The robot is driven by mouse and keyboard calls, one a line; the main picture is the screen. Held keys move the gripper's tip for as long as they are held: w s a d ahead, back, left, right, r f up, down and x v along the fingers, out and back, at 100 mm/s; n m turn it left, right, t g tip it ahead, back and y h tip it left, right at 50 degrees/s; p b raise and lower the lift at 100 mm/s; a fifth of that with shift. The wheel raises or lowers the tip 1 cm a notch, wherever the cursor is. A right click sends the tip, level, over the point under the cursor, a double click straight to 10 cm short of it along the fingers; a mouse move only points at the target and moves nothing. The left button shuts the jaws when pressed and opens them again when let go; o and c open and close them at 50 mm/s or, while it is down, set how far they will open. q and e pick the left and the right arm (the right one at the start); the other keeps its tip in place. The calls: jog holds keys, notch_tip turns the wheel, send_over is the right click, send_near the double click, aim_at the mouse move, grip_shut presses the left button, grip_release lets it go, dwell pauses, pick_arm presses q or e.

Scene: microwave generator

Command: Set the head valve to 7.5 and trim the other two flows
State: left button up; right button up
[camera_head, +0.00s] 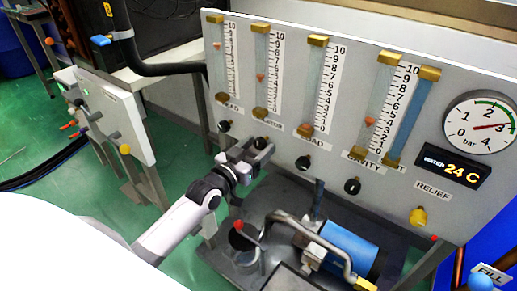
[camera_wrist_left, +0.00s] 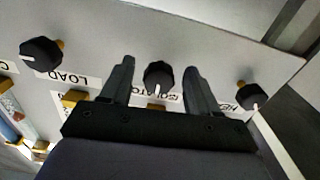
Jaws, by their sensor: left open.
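The grey panel (camera_head: 285,110) carries upright flow tubes with scales. The head tube (camera_head: 229,60) has its red float near 7. My left gripper (camera_head: 268,147) is open at the isolator knob (camera_wrist_left: 159,76), a finger on each side, with visible gaps. The head knob (camera_wrist_left: 247,96) is right of the fingers in the wrist view, and the load knob (camera_wrist_left: 41,54) is left. The head knob also shows in the head view (camera_head: 224,126). My right gripper is out of view.
The cavity knob (camera_head: 352,186) and yellow relief knob (camera_head: 418,217) are farther right. The pressure gauge (camera_head: 480,122) points near 3 bar; the water display (camera_head: 452,168) reads 24 C. A blue cylinder (camera_head: 345,248) and bent pipe (camera_head: 310,235) stand below the panel.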

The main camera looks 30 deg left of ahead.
pick_arm(q)
jog(key=shift+w+d, duration=0.1)
jog(key=shift+w, duration=0.35)
jog(key=c, duration=1)
jog(key=shift+s+f, duration=0.1)
jog(key=shift+f, duration=0.1)
jog(key=o, duration=1)
jog(key=shift+r, duration=0.1)
